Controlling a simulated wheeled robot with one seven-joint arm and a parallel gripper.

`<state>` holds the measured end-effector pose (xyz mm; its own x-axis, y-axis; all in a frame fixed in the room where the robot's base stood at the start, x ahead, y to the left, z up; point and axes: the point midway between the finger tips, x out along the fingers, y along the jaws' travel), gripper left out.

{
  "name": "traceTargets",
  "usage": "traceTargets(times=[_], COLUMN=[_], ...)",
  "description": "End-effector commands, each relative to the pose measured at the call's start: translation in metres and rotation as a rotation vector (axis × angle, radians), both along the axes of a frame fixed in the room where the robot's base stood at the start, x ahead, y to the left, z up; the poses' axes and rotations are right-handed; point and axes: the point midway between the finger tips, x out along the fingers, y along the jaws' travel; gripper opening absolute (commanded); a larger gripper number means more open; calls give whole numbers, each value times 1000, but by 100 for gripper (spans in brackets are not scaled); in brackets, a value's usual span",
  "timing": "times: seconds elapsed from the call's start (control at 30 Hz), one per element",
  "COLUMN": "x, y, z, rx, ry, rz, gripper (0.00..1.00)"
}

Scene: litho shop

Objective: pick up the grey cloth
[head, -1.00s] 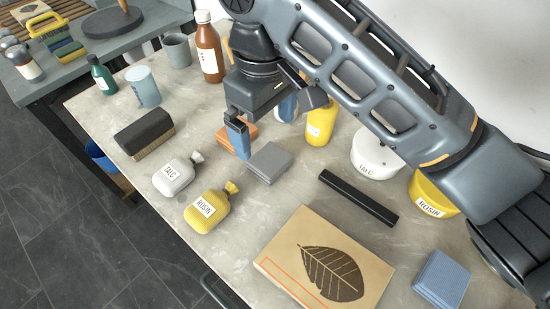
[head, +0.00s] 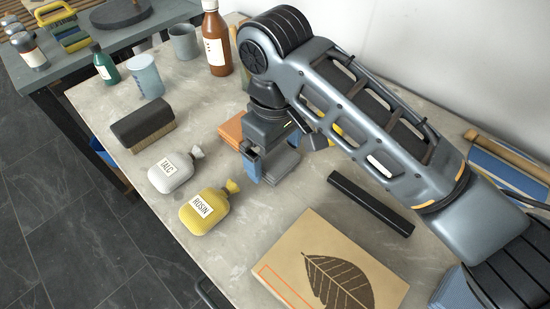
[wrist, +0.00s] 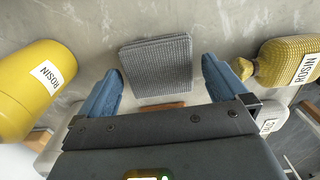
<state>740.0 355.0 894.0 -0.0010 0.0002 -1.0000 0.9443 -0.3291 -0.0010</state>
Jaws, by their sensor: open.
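The grey cloth (head: 283,164) lies folded in a flat square on the stone worktop, partly hidden by my gripper in the head view. In the wrist view the grey cloth (wrist: 156,62) shows its woven texture, ahead of and between the two blue fingertips. My gripper (head: 264,160) is open and empty, pointing down over the cloth. In the wrist view my gripper (wrist: 162,78) has a finger towards each side of the cloth, with gaps. I cannot tell its exact height above the cloth.
An orange cloth (head: 231,128) lies just behind the gripper. The yellow rosin bag (head: 205,211), white talc bag (head: 171,174) and brush (head: 143,130) are to the left. A black bar (head: 370,203) and leaf-print board (head: 332,268) are to the right and front.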

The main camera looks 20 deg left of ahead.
Motion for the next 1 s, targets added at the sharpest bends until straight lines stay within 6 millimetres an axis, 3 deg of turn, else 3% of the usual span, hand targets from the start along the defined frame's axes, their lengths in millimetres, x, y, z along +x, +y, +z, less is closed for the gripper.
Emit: traceTargets(times=[0.23, 0.77, 1.0], x=[0, 0, 0], y=[0, 0, 0], z=[-2, -2, -1], rx=[0, 0, 0], ry=[-1, -1, -1], rz=[0, 0, 0], gripper=[100, 50, 50])
